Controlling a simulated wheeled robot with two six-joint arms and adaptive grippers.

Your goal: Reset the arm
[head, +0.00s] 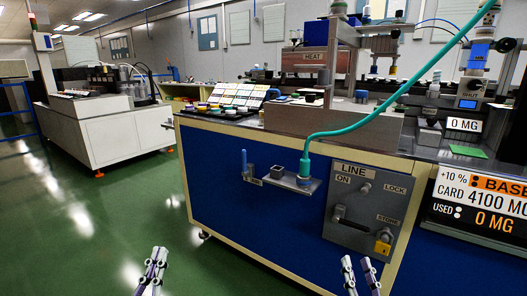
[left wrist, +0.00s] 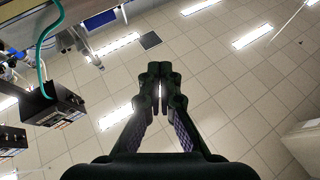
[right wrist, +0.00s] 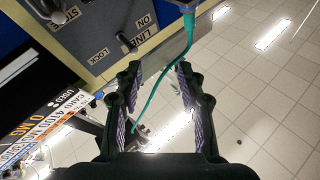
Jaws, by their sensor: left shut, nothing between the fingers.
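My left gripper (head: 155,256) is low in the head view, in front of the green floor and apart from the bench. In the left wrist view its fingers (left wrist: 160,75) are together with nothing between them. My right gripper (head: 357,264) is low in the head view, in front of the bench's lower front. In the right wrist view its fingers (right wrist: 158,75) are spread apart and look empty. A teal hose (right wrist: 160,85) shows behind the gap between them. Most of both arms is out of the head view.
A blue-fronted bench (head: 240,185) stands ahead, with a LINE panel (head: 364,212) and a small shelf (head: 290,182) holding the end of a teal hose (head: 390,118). A dark sign (head: 480,205) is at right. The green floor (head: 75,225) at left is clear.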

